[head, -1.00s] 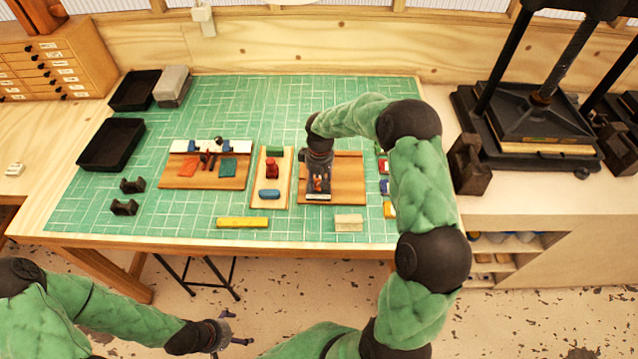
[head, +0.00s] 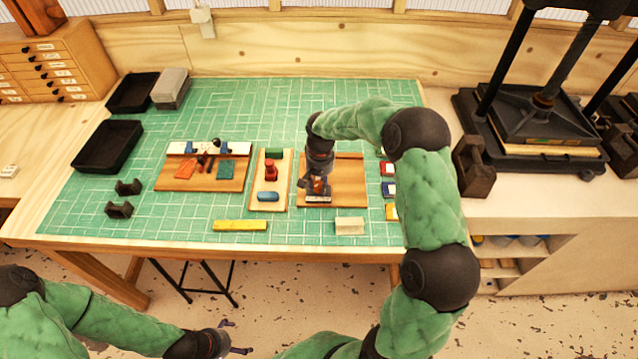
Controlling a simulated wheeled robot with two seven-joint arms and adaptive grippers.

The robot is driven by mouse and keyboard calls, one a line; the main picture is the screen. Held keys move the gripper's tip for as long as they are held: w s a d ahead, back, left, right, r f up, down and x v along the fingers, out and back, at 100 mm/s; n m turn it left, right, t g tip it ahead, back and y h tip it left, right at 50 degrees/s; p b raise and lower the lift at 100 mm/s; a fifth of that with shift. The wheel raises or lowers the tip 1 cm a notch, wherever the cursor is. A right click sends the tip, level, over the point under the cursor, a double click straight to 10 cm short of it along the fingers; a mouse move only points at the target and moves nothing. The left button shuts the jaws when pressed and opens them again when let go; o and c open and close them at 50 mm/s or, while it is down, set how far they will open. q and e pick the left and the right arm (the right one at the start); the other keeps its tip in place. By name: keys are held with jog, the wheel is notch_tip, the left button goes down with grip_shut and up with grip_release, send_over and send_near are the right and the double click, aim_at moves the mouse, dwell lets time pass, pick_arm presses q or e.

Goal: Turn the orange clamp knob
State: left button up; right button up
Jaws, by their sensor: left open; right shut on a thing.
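The orange clamp knob (head: 318,184) is on the right wooden board (head: 348,182) on the green mat. It is small and mostly covered by my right gripper (head: 317,187), which comes down on it from above and is shut on it. A grey metal piece (head: 317,199) lies just below the knob on the board. My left gripper (head: 238,338) is open and empty, in front of the table near the bottom of the view.
The middle board (head: 284,200) carries a red part (head: 271,172) and a blue piece (head: 268,197). A yellow bar (head: 240,225) and a pale block (head: 349,226) lie near the front edge. A black press (head: 530,130) stands at the right.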

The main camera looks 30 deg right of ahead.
aim_at(320, 184)
dwell(0.5)
jog(key=o, duration=1.1)
jog(key=shift+w, duration=0.1)
jog(key=shift+o, duration=0.2)
notch_tip(320, 184, up, 12)
jog(key=shift+d, duration=0.15)
